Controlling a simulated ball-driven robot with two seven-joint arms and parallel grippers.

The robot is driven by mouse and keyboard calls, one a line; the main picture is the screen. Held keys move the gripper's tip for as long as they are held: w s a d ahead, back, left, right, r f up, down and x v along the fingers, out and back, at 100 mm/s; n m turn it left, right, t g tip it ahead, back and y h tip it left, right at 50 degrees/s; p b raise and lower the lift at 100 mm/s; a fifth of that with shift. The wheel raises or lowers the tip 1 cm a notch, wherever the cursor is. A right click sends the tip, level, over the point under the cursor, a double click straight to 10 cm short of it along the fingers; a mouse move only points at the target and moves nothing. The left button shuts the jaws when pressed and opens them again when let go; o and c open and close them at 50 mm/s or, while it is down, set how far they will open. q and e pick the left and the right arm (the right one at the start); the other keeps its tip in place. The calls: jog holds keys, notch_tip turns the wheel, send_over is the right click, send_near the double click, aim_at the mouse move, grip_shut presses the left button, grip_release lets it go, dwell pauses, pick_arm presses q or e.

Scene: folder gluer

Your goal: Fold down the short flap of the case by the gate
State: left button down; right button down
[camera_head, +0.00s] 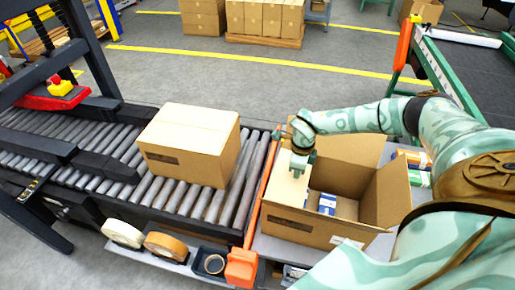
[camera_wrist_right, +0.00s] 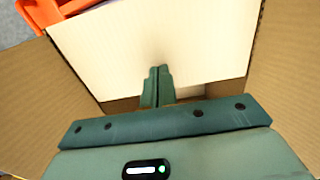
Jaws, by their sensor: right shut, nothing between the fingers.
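The open case (camera_head: 305,227) stands on the table right of the orange gate (camera_head: 263,190). Its short flap by the gate (camera_head: 287,188) shows its pale face and lies inward over the left end of the opening; I cannot tell whether it is fully flat. My right gripper (camera_head: 301,165) is at this flap, shut and empty. In the right wrist view, the shut fingers (camera_wrist_right: 158,85) overlap the pale flap (camera_wrist_right: 160,42); whether they touch is unclear. Brown long flaps stand on either side. A blue-and-white item (camera_head: 327,203) shows inside the case. My left gripper is not in view.
A closed carton (camera_head: 190,143) sits on the roller conveyor (camera_head: 90,170) left of the gate. Tape rolls (camera_head: 165,246) lie on a front shelf beside an orange tape dispenser (camera_head: 241,267). Colored packs (camera_head: 415,167) stand right of the case, near my right arm.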

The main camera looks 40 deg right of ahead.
jog(key=shift+r, duration=0.1)
notch_tip(320, 180, up, 9)
jog(key=p, duration=0.8)
jog(key=shift+a, duration=0.1)
